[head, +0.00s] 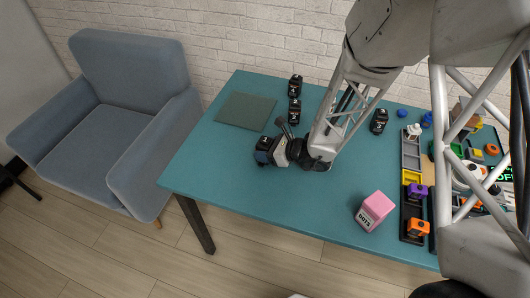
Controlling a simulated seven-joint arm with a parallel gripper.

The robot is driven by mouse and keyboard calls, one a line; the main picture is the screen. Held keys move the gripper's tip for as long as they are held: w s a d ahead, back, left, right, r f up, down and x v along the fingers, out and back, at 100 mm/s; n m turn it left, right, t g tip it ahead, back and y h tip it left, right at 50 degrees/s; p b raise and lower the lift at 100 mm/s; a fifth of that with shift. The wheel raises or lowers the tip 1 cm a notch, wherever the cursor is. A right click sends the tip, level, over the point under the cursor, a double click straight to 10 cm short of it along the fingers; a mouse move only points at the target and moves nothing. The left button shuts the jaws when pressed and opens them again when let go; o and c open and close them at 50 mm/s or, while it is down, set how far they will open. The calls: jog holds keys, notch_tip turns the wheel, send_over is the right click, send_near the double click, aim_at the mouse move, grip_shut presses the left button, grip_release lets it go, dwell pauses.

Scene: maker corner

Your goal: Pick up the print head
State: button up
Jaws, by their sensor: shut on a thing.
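My gripper (272,150) is low over the left part of the teal table, left of the table's middle. It is shut on a small dark block (263,144) with a pale mark on top and a bluish side. This block looks like the print head, but it is too small and partly covered by the gripper to be sure. I cannot tell whether the block touches the table. Similar black blocks with pale marks stand behind the gripper (295,85), (294,110) and to the right of my arm (379,121).
A dark green mat (246,110) lies behind the gripper, to its left. A pink box (374,210) stands near the front edge. A black rack (405,222) holds purple (417,191) and orange (418,226) pieces. The table's front left is clear. A blue-grey armchair (125,110) stands left.

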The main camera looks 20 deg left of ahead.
jog(key=shift+s+d+r, duration=0.2)
jog(key=shift+r, duration=0.3)
jog(key=s+d+r, duration=0.1)
jog(key=s+d, duration=0.8)
jog(key=s, duration=0.3)
jog(key=shift+s+r, duration=0.15)
jog(key=shift+s, duration=0.15)
jog(key=shift+r, duration=0.15)
notch_tip(320, 180, up, 11)
jog(key=w+a+r, duration=0.1)
jog(key=w+a, duration=0.4)
jog(key=w, duration=0.6)
jog(key=w+a+g, duration=0.1)
jog(key=w+a, duration=0.4)
jog(key=w, duration=0.5)
jog(key=w+a+r, duration=0.1)
jog(key=w+a, duration=0.4)
jog(key=w, duration=0.6)
jog(key=w+a+f+n, duration=0.1)
jog(key=w+a, duration=0.3)
jog(key=w, duration=0.2)
jog(key=w+a+f, duration=0.1)
jog(key=w+a, duration=0.3)
jog(key=w, duration=0.3)
jog(key=f, duration=0.5)
jog(key=shift+s+d, duration=0.15)
jog(key=shift+s, duration=0.15)
